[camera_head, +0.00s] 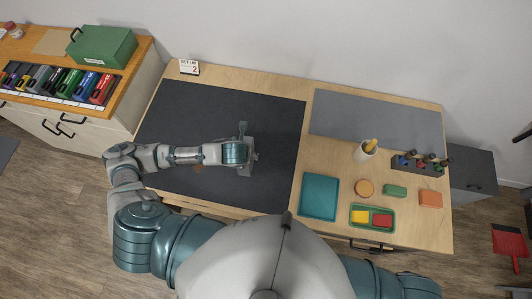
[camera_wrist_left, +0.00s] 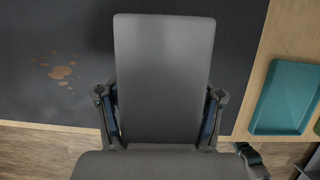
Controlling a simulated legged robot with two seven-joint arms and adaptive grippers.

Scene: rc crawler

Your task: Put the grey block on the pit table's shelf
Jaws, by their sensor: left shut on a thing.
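The grey block (camera_wrist_left: 163,62) fills the middle of the left wrist view, between the two fingers of my left gripper (camera_wrist_left: 161,98). The gripper is shut on the block's sides. In the head view my left gripper (camera_head: 247,157) is over the right part of the dark mat (camera_head: 215,110) on the wooden-topped table (camera_head: 290,80). Part of the grey block (camera_head: 247,171) shows beside it. I cannot tell its height above the mat. No shelf of the table can be made out in these views. My right gripper is out of view.
Orange-brown spots (camera_wrist_left: 61,72) mark the mat. To the right are a teal tray (camera_head: 320,196), a green tray with yellow and red blocks (camera_head: 372,229), a cup (camera_head: 365,151) and a dark rack (camera_head: 420,165). A cabinet (camera_head: 91,107) stands at left. The mat's far part is clear.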

